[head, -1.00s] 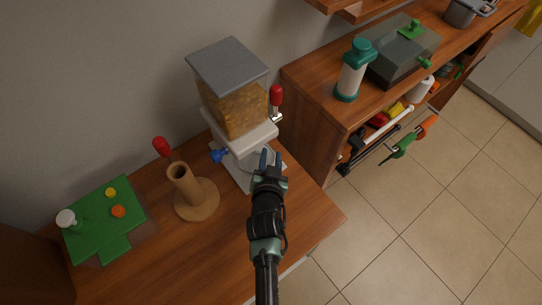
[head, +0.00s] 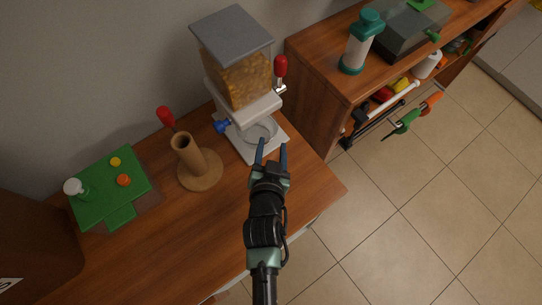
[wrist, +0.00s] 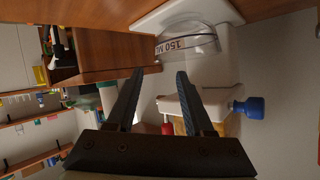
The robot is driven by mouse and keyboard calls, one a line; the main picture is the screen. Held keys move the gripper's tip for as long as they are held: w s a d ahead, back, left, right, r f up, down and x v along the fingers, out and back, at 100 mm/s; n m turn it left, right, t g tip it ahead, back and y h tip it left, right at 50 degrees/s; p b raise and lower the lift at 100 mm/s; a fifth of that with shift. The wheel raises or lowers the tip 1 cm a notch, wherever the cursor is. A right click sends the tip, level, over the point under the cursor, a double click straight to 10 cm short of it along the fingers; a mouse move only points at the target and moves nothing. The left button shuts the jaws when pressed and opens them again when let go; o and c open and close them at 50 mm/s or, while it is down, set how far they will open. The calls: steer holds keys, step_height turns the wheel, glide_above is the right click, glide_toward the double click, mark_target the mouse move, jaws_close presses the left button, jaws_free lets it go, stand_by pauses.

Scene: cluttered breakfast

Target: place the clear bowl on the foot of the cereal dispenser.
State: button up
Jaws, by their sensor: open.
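The clear bowl (head: 262,131) rests on the white foot (head: 280,147) of the cereal dispenser (head: 238,78), under its spout. In the wrist view the clear bowl (wrist: 190,42) shows a "150 ML" marking and sits on the white foot (wrist: 150,20); that picture is turned over, with the foot at the top. My gripper (head: 273,146) is open and empty at the front edge of the foot. In the wrist view its two fingers (wrist: 155,75) are spread and point towards the bowl, apart from it as far as I can tell.
A brown holder with an upright tube (head: 190,160) stands left of the dispenser. A green board (head: 110,185) with small items lies further left. A wooden shelf (head: 315,90) bearing a green-capped container (head: 360,45) stands to the right. The front of the counter is clear.

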steer(key=shift+v, duration=2.05)
